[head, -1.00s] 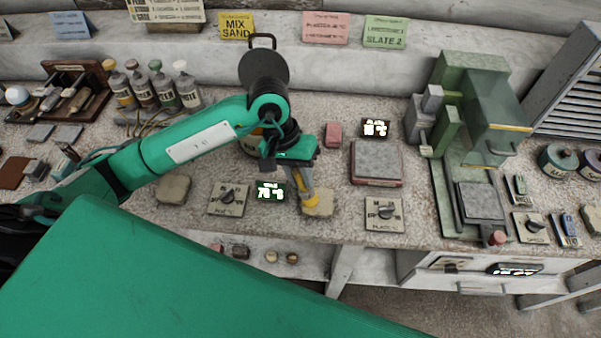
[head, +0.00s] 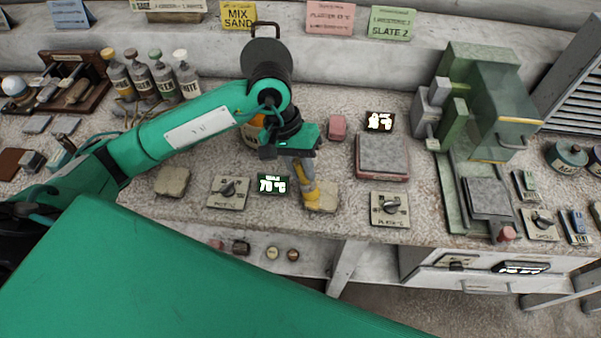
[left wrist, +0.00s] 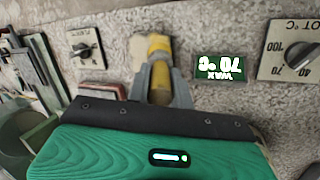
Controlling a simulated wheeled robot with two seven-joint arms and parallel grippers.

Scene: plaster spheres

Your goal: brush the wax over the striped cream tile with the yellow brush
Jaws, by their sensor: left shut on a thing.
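My left gripper (head: 302,168) is shut on the yellow brush (head: 309,196), which points down at the bench. The brush also shows between the fingers in the left wrist view (left wrist: 159,46). A cream tile (head: 325,197) lies under and beside the brush head. The head overlaps its left part, and I cannot tell whether the bristles touch it. The tile also shows beside the brush in the left wrist view (left wrist: 138,48). Its stripes are too small to make out. A second pale tile (head: 172,181) lies further left. My right gripper is not in view.
A green wax display (head: 272,184) reads about 70 °C, beside a dial plate (head: 229,193). Another dial plate (head: 390,210) and a grey-topped slab (head: 382,156) lie right of the brush. A green machine (head: 490,110) stands further right. The bench's front edge is close.

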